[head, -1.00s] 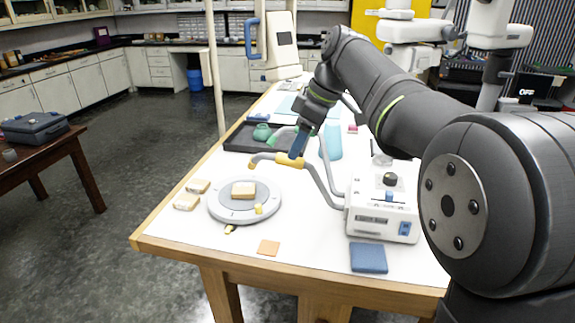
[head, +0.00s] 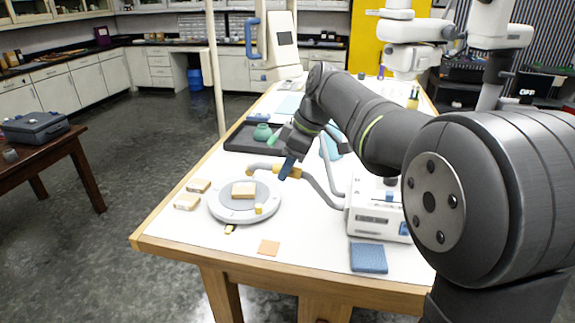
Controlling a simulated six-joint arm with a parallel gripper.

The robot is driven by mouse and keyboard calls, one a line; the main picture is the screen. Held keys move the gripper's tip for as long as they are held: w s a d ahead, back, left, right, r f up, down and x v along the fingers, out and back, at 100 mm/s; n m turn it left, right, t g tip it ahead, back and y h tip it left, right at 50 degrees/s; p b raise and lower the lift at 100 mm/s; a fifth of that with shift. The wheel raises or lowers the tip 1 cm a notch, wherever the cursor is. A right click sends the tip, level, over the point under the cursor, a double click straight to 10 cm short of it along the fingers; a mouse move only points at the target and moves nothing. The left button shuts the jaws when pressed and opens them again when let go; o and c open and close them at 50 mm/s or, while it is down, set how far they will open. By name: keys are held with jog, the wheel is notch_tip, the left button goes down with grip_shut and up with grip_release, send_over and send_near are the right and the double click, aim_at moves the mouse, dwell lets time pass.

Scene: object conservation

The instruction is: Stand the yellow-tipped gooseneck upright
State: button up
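The yellow-tipped gooseneck (head: 315,184) is a grey bent tube running left from a white box (head: 377,218). Its yellow sleeve (head: 283,171) and bent end hang low over the table, just behind the round grey plate. The tube leans far to the left, not upright.
The round grey plate (head: 221,207) holds a bread slice (head: 243,190) and a small yellow piece. More bread lies to its left. A blue cloth (head: 368,258) and orange square (head: 269,247) lie in front. A black tray (head: 237,138) with a green pot (head: 262,132) stands behind.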

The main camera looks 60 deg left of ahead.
jog(key=shift+w+a+r, duration=0.6)
jog(key=shift+w+a, duration=0.15)
jog(key=shift+w, duration=0.15)
jog(key=shift+w+a+r, duration=0.6)
jog(key=shift+w+a, duration=0.1)
jog(key=shift+w, duration=0.2)
grip_shut()
jog(key=o, duration=1)
grip_release()
jog(key=shift+w+a, duration=0.1)
jog(key=v, duration=1.7)
jog(key=shift+d, duration=0.25)
jog(key=x, duration=1.7)
jog(key=shift+s+f, duration=0.2)
jog(key=shift+s, duration=0.05)
